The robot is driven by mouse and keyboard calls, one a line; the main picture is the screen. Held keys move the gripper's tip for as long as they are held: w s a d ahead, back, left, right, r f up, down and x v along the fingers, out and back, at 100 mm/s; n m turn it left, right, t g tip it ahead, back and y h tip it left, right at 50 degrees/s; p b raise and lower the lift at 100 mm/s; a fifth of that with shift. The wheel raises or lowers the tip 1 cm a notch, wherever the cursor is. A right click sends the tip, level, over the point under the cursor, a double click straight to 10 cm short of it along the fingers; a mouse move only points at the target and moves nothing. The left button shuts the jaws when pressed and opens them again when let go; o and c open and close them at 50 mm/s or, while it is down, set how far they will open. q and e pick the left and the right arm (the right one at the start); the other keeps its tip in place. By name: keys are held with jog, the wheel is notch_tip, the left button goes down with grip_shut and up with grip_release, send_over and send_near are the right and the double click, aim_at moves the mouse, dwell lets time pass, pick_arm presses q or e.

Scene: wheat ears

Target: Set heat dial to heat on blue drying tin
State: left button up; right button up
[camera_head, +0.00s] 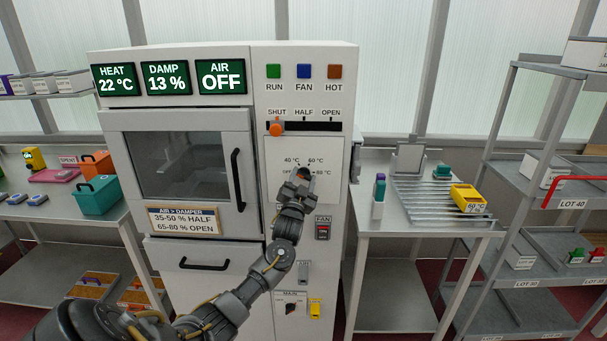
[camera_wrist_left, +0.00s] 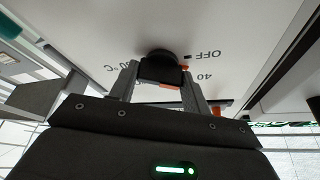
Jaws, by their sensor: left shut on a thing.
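The heat dial (camera_head: 306,168) is on the white cabinet's front panel, with 40 °C and 60 °C marks above it; my gripper covers most of it. In the left wrist view it is a dark round knob (camera_wrist_left: 158,57) with an orange mark near OFF. My left gripper (camera_head: 301,178) is shut on the dial; its two fingers (camera_wrist_left: 160,82) stand on either side of the knob. The heat display (camera_head: 115,78) reads 22 °C. A yellow tin (camera_head: 468,198) on the right table bears a 60 °C label. I cannot pick out a blue drying tin for certain.
An orange damper slider (camera_head: 277,128) stands at SHUT above the dial. The fan switch (camera_head: 322,230) is below right, and the main switch (camera_head: 290,308) is lower. The oven door handle (camera_head: 238,180) sticks out left of my arm. A wire rack (camera_head: 430,205) is on the right table.

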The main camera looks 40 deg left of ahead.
pick_arm(q)
jog(key=m+h+p, duration=0.2)
jog(key=m+p, duration=0.1)
jog(key=m, duration=0.2)
jog(key=shift+r, duration=0.2)
jog(key=shift+f+m+g+h+p, duration=0.1)
jog(key=shift+m+g+h+p, duration=0.2)
jog(key=shift+m+h+p, duration=0.75)
jog(key=shift+m+y+b, duration=0.25)
jog(key=shift+m+b, duration=0.1)
jog(key=shift+m, duration=0.2)
jog(key=o, duration=1)
jog(key=shift+c, duration=0.2)
